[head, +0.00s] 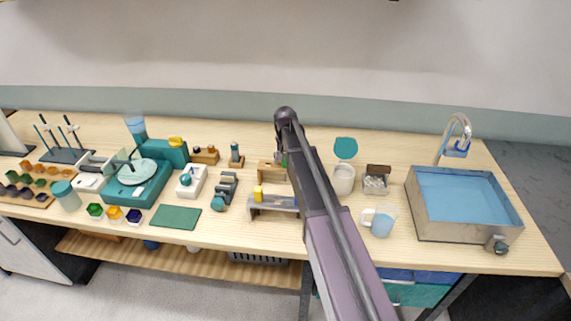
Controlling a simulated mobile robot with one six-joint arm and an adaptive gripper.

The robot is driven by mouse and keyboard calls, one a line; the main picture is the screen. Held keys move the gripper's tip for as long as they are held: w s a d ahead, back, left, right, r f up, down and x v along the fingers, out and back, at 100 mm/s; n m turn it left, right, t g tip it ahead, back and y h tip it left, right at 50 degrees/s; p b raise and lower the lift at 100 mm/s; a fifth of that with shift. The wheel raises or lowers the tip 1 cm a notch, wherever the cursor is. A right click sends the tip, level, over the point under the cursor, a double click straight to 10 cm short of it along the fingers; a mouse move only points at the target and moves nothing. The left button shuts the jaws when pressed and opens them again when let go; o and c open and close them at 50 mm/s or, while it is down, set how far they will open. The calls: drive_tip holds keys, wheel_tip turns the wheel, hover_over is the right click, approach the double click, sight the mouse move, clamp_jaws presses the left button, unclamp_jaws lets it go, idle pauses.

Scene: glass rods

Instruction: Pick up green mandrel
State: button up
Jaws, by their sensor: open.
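A small wooden stand (270,172) sits on the bench at mid-picture, partly covered by my arm. A thin green piece (284,160) shows at its right side, close against my arm's edge; it looks like the green mandrel, but most of it is hidden. My arm reaches up from the bottom of the picture and bends down at its far end. My gripper (279,147) points down above the stand, close to the green piece. It is open; its fingertips are small and mostly hidden, and I cannot tell whether they surround the green piece.
A white pot (344,180), a small box (376,180), a beaker (380,220) and a metal sink (465,203) are to the right. A green mat (175,217) and teal machine (135,180) are left.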

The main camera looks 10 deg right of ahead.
idle(0.3)
clamp_jaws()
drive_tip(key=shift+r, duration=0.2)
wheel_tip(320, 180, up, 10)
drive_tip(key=p, duration=1)
drive_tip(key=shift+f, duration=0.2)
idle(0.6)
